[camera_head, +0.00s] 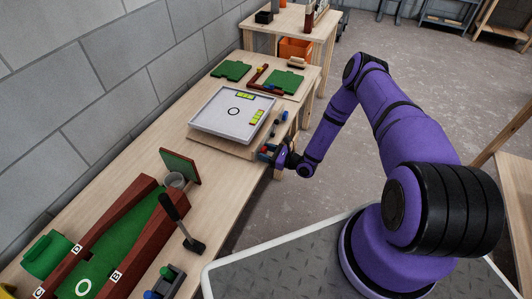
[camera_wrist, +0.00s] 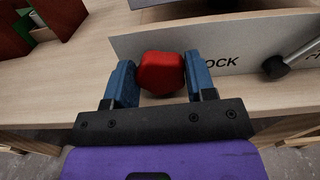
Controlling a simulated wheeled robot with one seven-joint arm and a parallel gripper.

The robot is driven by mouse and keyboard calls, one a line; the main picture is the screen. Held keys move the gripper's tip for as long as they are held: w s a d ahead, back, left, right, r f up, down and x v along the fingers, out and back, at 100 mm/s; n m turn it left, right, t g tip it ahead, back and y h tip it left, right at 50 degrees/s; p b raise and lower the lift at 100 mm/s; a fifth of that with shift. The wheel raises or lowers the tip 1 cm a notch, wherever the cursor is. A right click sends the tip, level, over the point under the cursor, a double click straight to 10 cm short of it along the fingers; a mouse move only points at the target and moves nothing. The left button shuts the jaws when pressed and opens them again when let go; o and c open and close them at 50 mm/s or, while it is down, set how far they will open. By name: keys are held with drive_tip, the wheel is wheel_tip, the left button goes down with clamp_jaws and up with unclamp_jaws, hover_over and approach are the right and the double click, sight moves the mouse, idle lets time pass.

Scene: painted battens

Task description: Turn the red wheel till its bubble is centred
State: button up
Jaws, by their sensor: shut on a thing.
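The red wheel (camera_wrist: 161,72) sits between the blue fingers of my gripper (camera_wrist: 160,82) in the wrist view, in front of a pale panel. My gripper is shut on it. In the head view my gripper (camera_head: 268,153) is at the near front corner of the levelling board, and the wheel is mostly hidden. The white tilting board (camera_head: 212,118) has a black circle on it. One yellow-green vial (camera_head: 244,96) lies along its back edge and another vial (camera_head: 257,116) along its right edge. The bubbles are too small to read.
A lever with a black knob (camera_wrist: 275,67) is right of the wheel, beside the letters "OCK". A blue knob (camera_head: 284,116) is at the board's right side. A green-and-red track (camera_head: 100,252) lies nearer on the bench. Green plates (camera_head: 231,70) lie beyond the board.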

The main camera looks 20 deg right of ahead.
drive_tip(key=m, duration=0.5)
drive_tip(key=shift+d+m, duration=0.1)
drive_tip(key=shift+m, duration=0.3)
idle(0.4)
drive_tip(key=o, duration=0.9)
